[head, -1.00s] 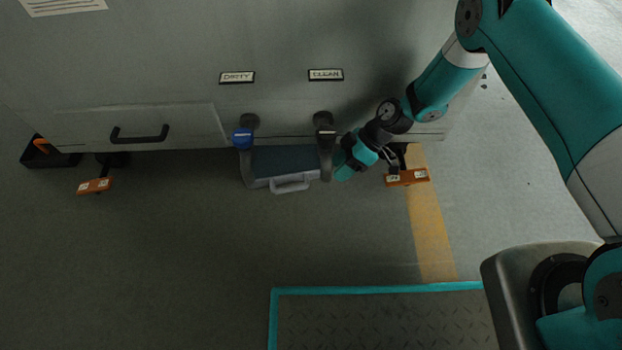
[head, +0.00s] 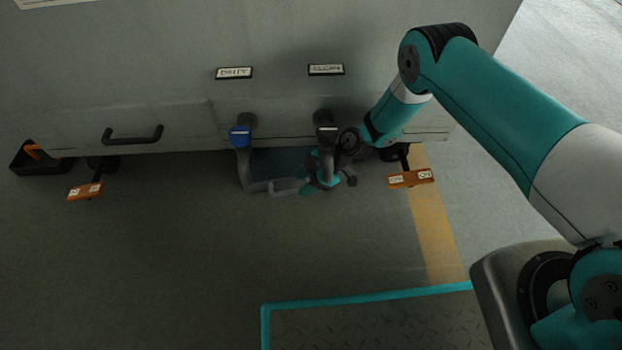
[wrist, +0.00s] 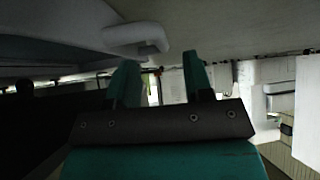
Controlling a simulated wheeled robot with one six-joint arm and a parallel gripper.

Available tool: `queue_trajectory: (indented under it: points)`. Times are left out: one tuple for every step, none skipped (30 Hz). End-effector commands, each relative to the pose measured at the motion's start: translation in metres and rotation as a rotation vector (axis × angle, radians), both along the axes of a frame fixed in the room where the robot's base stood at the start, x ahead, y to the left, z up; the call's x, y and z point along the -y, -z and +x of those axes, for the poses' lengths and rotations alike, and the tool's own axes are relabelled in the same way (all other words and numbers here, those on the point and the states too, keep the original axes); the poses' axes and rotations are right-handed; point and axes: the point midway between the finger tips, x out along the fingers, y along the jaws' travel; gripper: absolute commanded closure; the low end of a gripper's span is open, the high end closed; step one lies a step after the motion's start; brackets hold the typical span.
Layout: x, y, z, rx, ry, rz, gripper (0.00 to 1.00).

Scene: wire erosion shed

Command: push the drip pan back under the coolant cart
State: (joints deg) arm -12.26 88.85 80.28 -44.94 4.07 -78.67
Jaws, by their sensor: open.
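The drip pan (head: 280,163) is a shallow grey pan at floor level, partly under the front of the grey coolant cart (head: 160,85). It lies between the pipe with the blue cap and the pipe with the dark cap. Its front and pale handle (head: 286,187) stick out, and its right end is hidden by my gripper (head: 318,180). My gripper is open and empty, at the right part of the pan's front. In the wrist view, the pale handle (wrist: 135,38) is just beyond the two teal fingers (wrist: 161,75). I cannot tell whether they touch the pan.
The blue-capped pipe (head: 241,137) hangs at the pan's left. A black bin (head: 37,160) stands far left. The floor in front is clear up to a teal-edged plate (head: 370,295).

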Motion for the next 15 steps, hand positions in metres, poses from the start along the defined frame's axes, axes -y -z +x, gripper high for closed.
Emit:
queue_trajectory:
  points:
    - [-0.006, 0.013, -0.001, 0.001, -0.003, 0.0, 0.53]
    - [-0.01, 0.016, -0.001, 0.002, -0.004, 0.0, 0.53]
    - [-0.014, 0.02, -0.002, 0.002, -0.002, 0.0, 0.53]
    - [-0.017, 0.023, -0.002, 0.001, -0.001, 0.0, 0.53]
    - [-0.02, 0.026, -0.003, 0.002, -0.002, 0.0, 0.53]
    - [-0.024, 0.029, -0.003, 0.001, -0.003, 0.0, 0.53]
    - [-0.026, 0.032, -0.003, 0.001, -0.002, 0.0, 0.53]
    - [-0.028, 0.033, -0.004, 0.001, -0.001, 0.0, 0.53]
    - [-0.031, 0.035, -0.004, 0.001, -0.001, 0.0, 0.53]
    - [-0.032, 0.036, -0.004, 0.001, -0.001, 0.0, 0.53]
    - [-0.034, 0.037, -0.004, 0.001, -0.001, 0.0, 0.53]
    - [-0.035, 0.038, -0.004, 0.001, -0.001, 0.0, 0.53]
    - [-0.036, 0.038, -0.004, 0.001, -0.001, 0.0, 0.53]
    - [-0.036, 0.038, -0.004, 0.001, -0.001, 0.0, 0.53]
    - [-0.036, 0.038, -0.004, 0.001, 0.001, 0.0, 0.53]
